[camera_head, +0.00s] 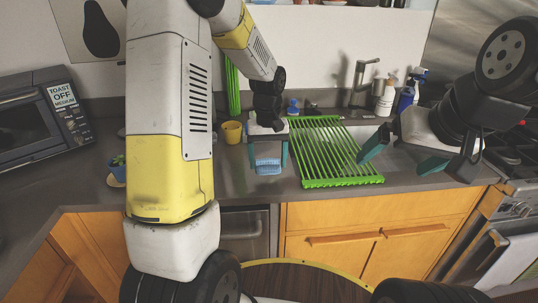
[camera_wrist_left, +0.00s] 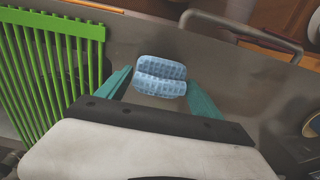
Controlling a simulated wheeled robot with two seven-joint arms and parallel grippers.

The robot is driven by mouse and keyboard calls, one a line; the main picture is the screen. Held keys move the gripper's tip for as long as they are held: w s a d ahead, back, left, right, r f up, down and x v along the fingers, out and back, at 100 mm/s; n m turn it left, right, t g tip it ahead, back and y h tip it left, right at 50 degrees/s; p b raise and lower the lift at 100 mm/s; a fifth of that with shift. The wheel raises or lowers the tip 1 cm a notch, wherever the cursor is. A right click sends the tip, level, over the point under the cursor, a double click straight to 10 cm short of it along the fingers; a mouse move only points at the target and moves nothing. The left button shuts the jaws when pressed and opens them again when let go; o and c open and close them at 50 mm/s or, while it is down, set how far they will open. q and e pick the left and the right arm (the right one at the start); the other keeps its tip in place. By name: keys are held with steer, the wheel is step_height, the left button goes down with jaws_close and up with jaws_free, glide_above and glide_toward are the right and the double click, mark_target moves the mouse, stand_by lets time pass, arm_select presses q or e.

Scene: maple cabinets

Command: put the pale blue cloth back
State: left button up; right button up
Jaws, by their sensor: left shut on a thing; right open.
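The pale blue cloth (camera_head: 268,167) is folded or rolled and sits between the fingers of my left gripper (camera_head: 268,160), at the counter's front part, left of the green rack. In the left wrist view the cloth (camera_wrist_left: 160,76) shows a checked weave, with a teal finger on each side of it. My left gripper (camera_wrist_left: 160,88) is shut on it. I cannot tell whether the cloth touches the counter. My right gripper (camera_head: 404,160) is open and empty, at the right end of the green rack.
A green slatted rack (camera_head: 335,152) lies over the sink area, also in the left wrist view (camera_wrist_left: 45,60). A yellow cup (camera_head: 232,132) stands behind left. A toaster oven (camera_head: 35,120) is far left. Bottles (camera_head: 386,97) stand by the faucet (camera_head: 362,75). Counter left of the gripper is partly clear.

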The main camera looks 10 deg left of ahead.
mark_target(261, 163)
arm_select(q)
steer(key=shift+w+a+f, duration=0.2)
steer(key=shift+w+a, duration=1)
steer(key=shift+a, duration=0.05)
steer(key=f, duration=0.3)
steer(key=shift+w+a+f, duration=0.25)
steer(key=shift+f, duration=0.05)
steer(key=o, duration=1.3)
steer(key=shift+f, duration=0.1)
